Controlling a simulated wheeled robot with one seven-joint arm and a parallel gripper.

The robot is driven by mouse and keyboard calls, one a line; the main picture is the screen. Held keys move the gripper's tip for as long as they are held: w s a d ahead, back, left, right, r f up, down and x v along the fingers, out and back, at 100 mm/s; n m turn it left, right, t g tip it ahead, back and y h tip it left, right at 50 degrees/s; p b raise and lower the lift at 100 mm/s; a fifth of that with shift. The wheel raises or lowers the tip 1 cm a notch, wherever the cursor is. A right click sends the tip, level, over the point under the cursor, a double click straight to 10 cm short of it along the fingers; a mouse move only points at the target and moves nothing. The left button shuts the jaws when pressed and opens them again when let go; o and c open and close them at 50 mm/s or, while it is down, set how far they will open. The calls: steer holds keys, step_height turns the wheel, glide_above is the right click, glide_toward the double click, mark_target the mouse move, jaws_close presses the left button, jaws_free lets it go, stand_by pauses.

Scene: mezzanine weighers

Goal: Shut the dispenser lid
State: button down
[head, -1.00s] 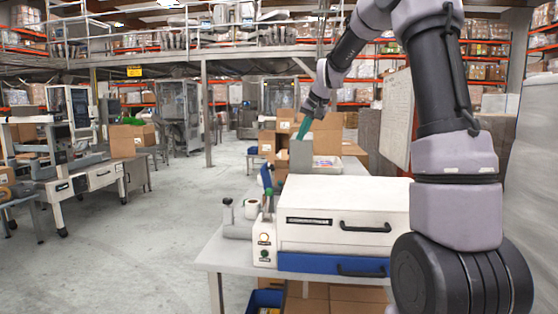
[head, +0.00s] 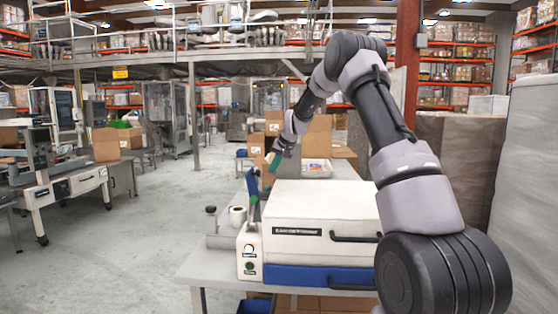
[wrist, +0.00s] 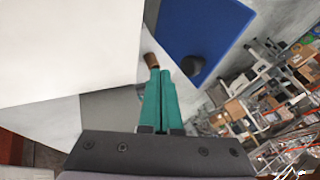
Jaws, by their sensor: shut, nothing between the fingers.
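My gripper (head: 272,170) is shut and empty, its teal fingers angled down behind the back left corner of the white machine. In the wrist view the closed fingers (wrist: 160,98) point at a gap between the white machine top (wrist: 65,45) and a blue panel. The blue panel (head: 252,185), which looks like the raised dispenser lid, stands steeply at the machine's left. It also shows in the wrist view (wrist: 205,30), with a dark round knob (wrist: 192,65). The fingertips are close to the panel; I cannot tell whether they touch. The dispenser's body is mostly hidden.
The white machine (head: 325,232) with a blue drawer (head: 305,274) fills the table's front. A paper roll (head: 238,216) stands to its left. Cartons (head: 318,135) and a white tray (head: 317,169) are behind. Open floor (head: 110,260) lies left.

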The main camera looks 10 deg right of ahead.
steer(key=shift+w+a, duration=0.25)
steer(key=shift+a, duration=0.55)
steer(key=shift+w+a, duration=0.2)
steer(key=shift+a, duration=0.6)
